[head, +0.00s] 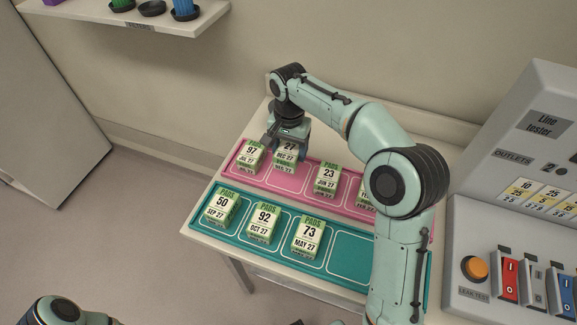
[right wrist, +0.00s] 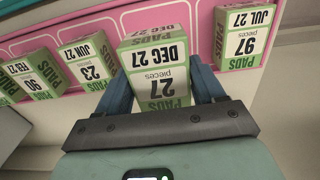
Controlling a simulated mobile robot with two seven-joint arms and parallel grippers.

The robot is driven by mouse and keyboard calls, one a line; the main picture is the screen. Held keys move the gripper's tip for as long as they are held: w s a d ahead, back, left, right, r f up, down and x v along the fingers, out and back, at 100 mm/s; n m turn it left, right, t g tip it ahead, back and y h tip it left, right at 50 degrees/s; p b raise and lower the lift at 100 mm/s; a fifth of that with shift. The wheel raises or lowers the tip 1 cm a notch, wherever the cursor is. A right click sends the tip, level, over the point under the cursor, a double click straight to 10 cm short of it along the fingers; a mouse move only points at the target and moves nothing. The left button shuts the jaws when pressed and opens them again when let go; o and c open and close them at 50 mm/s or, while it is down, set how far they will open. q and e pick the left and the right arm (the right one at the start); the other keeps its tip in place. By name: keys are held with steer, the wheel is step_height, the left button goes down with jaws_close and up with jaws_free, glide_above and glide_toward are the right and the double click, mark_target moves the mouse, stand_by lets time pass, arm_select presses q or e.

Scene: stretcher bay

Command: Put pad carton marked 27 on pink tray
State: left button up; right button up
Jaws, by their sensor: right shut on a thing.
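The pad carton marked 27 (head: 287,153) is a green and white box dated DEC 27. My right gripper (head: 290,143) is shut on it from behind; the right wrist view shows the carton (right wrist: 155,75) between its two blue fingers. It is over the pink tray (head: 239,177), between cartons 97 (head: 250,154) and 23 (head: 326,178). I cannot tell whether it rests on the tray or hangs slightly above. My left gripper is out of sight.
On the pink tray, another carton (head: 364,191) is partly hidden by my right arm. The teal tray (head: 350,252) in front holds cartons 50 (head: 219,208), 92 (head: 263,221) and 73 (head: 307,236). A line tester (head: 515,220) stands right; a wall shelf (head: 150,24) is upper left.

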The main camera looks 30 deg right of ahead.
mark_target(289, 148)
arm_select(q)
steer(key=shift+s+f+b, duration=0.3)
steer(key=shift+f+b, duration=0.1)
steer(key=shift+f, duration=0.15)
arm_select(e)
steer(key=shift+f, duration=3.1)
steer(key=shift+f, duration=0.2)
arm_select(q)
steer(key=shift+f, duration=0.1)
arm_select(e)
steer(key=o, duration=1.2)
step_height(289, 148, up, 12)
steer(key=shift+r+p, duration=0.15)
steer(key=shift+p, duration=0.95)
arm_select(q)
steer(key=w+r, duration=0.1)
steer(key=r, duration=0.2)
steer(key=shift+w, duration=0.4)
